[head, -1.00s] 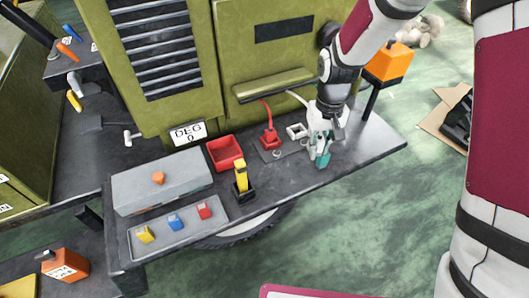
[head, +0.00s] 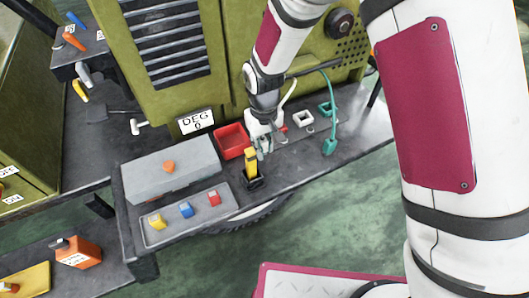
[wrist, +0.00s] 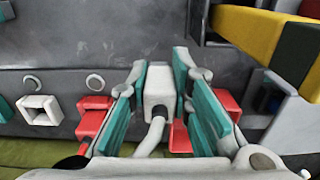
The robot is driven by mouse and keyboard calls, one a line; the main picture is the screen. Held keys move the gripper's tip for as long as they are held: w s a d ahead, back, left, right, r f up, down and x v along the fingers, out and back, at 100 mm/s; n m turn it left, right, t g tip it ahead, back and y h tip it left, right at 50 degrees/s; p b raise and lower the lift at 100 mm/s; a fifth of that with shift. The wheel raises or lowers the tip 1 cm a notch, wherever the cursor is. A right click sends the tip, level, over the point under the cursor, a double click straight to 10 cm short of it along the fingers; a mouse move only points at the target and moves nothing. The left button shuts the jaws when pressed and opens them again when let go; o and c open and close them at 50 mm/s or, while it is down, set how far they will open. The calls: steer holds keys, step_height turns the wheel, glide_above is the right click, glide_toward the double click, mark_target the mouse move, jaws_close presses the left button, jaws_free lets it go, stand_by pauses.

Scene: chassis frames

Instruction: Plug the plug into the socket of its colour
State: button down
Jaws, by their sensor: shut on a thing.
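My gripper (wrist: 160,92) is shut on a white plug (wrist: 159,88), with its teal pads on both sides. The plug's white cable (wrist: 152,138) runs back toward the bottom of the wrist view. In the head view my gripper (head: 263,146) is just behind the yellow upright piece, right of the red bin. The white square socket (head: 303,118) is on the bench to its right, and left in the wrist view (wrist: 40,110). A teal socket (head: 325,108) is farther right. A teal plug (head: 330,145) on a teal cable is near the front edge. A red piece (wrist: 95,116) is partly hidden by a finger.
A yellow upright piece (head: 251,163) in a black base stands close to my gripper. The red bin (head: 230,138) is on its left. A grey box (head: 170,160) and a tray (head: 190,230) with coloured blocks are farther left. Bench right of my gripper is partly clear.

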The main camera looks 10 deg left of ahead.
mark_target(264, 141)
steer(key=shift+f, duration=1.85)
steer(key=shift+f, duration=0.15)
steer(key=c, duration=1.7)
jaws_free()
step_height(264, 141, up, 12)
steer(key=shift+r, duration=0.2)
